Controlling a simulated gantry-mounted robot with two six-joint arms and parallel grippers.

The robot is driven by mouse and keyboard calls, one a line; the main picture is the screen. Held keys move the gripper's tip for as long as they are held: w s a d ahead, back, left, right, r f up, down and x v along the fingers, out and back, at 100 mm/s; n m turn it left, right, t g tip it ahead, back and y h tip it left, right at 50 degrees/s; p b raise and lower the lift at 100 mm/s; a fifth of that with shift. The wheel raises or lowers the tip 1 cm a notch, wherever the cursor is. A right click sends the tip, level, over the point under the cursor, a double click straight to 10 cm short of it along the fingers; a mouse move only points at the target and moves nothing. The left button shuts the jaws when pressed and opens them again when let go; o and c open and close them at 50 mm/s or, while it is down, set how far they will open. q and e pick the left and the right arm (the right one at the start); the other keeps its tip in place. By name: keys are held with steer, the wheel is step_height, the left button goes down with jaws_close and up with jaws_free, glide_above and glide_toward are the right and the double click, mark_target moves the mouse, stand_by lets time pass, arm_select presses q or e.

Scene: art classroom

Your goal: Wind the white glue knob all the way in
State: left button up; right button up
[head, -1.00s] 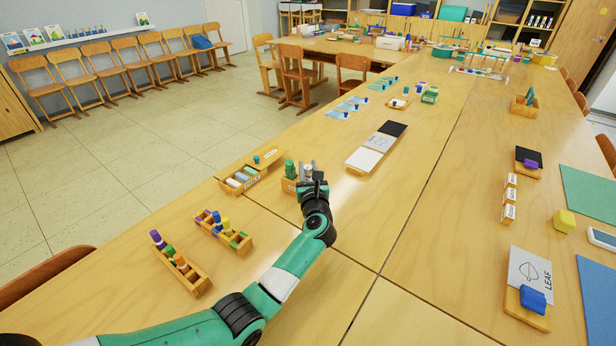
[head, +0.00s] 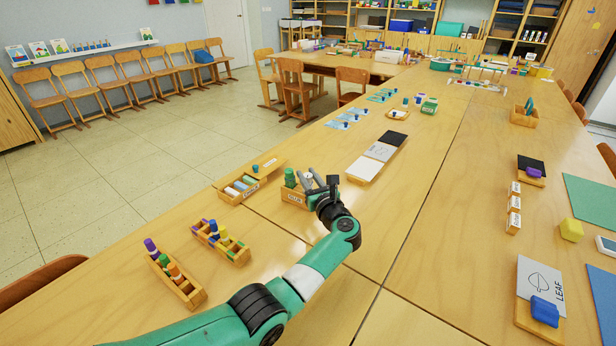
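My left gripper (head: 310,179) is at the right end of a small wooden holder (head: 292,197), which has a label on its front that looks like GLUE. A green-capped stick (head: 290,178) stands upright at the holder's left end, beside the fingers. The two grey fingers show a gap between them and look open. I cannot make out the white glue knob; the fingers and wrist cover the spot beside the green cap. Whether the fingers touch anything there is too small to tell. My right gripper is not in view.
A labelled wooden box of pale sticks (head: 243,187) stands just left of the holder. Racks of coloured sticks (head: 221,241) and (head: 174,273) sit nearer the front left. A board with white, grey and black panels (head: 378,157) lies to the right. The table centre is clear.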

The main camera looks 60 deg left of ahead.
arm_select(q)
steer(key=o, duration=0.4)
steer(key=shift+o, duration=0.2)
steer(key=shift+d+r, duration=0.1)
steer(key=shift+d, duration=0.15)
steer(key=s+d+p, duration=0.1)
steer(key=d+p, duration=0.3)
steer(key=d, duration=0.7)
steer(key=shift+s, duration=0.2)
